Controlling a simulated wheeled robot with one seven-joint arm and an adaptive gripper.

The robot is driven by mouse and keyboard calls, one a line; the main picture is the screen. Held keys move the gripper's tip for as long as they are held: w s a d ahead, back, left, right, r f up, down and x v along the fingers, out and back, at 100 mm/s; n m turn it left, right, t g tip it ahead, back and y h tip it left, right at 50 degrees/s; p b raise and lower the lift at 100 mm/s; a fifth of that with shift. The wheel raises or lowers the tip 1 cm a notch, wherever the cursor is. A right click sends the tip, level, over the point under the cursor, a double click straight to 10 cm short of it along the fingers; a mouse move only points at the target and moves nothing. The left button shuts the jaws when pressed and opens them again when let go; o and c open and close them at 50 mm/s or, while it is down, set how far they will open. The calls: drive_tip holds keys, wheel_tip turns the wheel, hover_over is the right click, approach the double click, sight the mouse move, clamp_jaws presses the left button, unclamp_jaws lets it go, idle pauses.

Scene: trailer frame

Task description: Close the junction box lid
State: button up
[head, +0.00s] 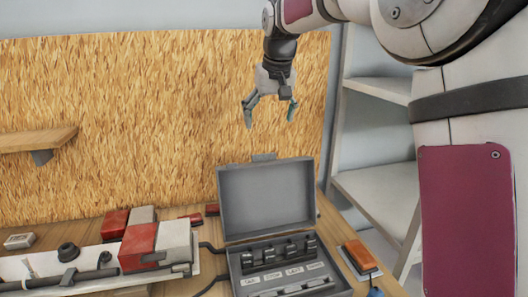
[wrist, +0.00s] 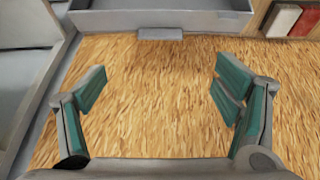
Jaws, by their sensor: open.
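The grey junction box (head: 232,270) stands on the bench with a row of dark switches and pale labels inside. Its lid (head: 266,197) is open and stands nearly upright at the back of the box, with a small tab on its top edge. My gripper (head: 269,113) is open and empty above the lid, apart from it, fingers pointing down. In the wrist view my gripper (wrist: 158,88) shows its two teal finger pads wide apart. The lid's edge and tab (wrist: 160,34) show at the top of that view, beyond the fingertips.
An orange-topped block (head: 359,256) lies right of the box. Red and white blocks (head: 138,246) and a pale tray with dark parts lie to the left. A chipboard wall (head: 120,130) is behind, with a small wooden shelf (head: 38,139). Grey shelving (head: 380,195) stands at right.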

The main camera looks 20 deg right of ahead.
sight(264, 158)
drive_tip(key=p+x, duration=0.1)
drive_tip(key=x, duration=1.1)
drive_tip(key=shift+w+f, duration=0.15)
drive_tip(key=shift+f, duration=0.25)
drive_tip(key=shift+c, duration=0.5)
drive_tip(key=c, duration=1.6)
drive_tip(key=shift+f, duration=0.1)
